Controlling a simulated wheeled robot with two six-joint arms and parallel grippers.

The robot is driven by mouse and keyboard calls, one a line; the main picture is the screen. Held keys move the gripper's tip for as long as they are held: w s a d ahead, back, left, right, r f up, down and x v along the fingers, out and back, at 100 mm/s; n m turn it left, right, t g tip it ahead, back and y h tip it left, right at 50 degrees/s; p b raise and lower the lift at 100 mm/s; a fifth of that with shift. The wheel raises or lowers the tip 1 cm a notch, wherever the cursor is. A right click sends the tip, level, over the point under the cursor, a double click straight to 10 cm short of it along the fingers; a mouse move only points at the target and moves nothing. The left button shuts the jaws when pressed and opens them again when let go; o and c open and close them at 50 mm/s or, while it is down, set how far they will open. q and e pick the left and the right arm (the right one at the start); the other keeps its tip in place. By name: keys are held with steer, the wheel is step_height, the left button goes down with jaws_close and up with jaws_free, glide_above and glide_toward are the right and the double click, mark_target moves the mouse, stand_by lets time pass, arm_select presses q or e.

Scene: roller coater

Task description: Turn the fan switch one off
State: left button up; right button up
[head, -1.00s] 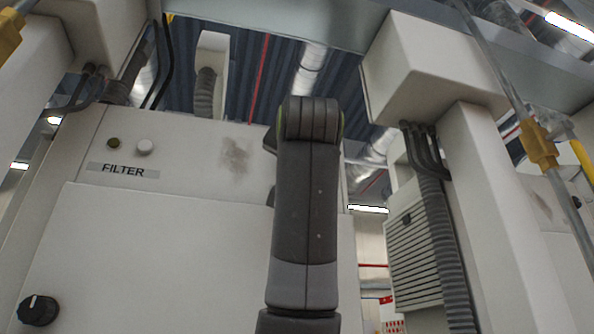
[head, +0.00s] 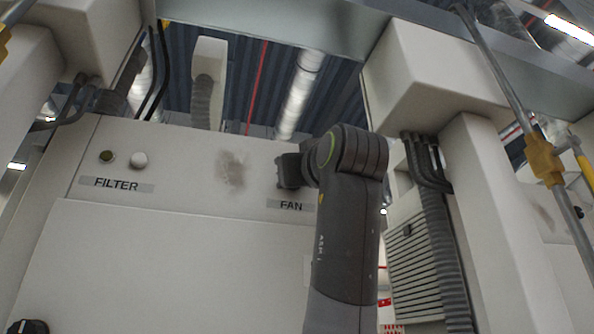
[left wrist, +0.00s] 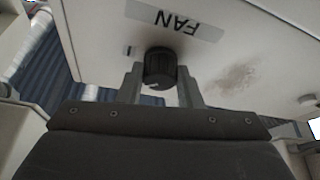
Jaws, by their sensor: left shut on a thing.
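The fan switch is a black ribbed knob (left wrist: 159,65) on the pale panel, beside the FAN label (left wrist: 175,18), which appears upside down in the left wrist view. My left gripper (left wrist: 160,82) is shut on the knob, with one finger on each side of it. A small mark shows on the panel left of the knob. In the head view the FAN label (head: 291,204) is visible, but my left arm and gripper hide most of the knob. My right gripper is in neither view.
A FILTER label (head: 116,184) sits under a dark button (head: 106,157) and a white button (head: 139,160). Another black knob (head: 28,327) is at the lower left. A column with a corrugated hose (head: 440,240) stands right of my arm.

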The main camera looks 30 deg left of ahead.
arm_select(q)
steer(key=shift+w+d+r+n+g+p, duration=0.1)
steer(key=shift+n+g+p, duration=0.7)
steer(key=shift+n, duration=1.4)
steer(key=shift+w+d+n+g+p, duration=0.1)
steer(key=shift+n+g+p, duration=0.25)
steer(key=shift+n+g, duration=1.35)
steer(key=shift+r+n+g+p, duration=0.1)
steer(key=shift+n+g+p, duration=0.45)
steer(key=shift+n, duration=2.15)
steer(key=o, duration=1)
steer(key=shift+a, duration=0.1)
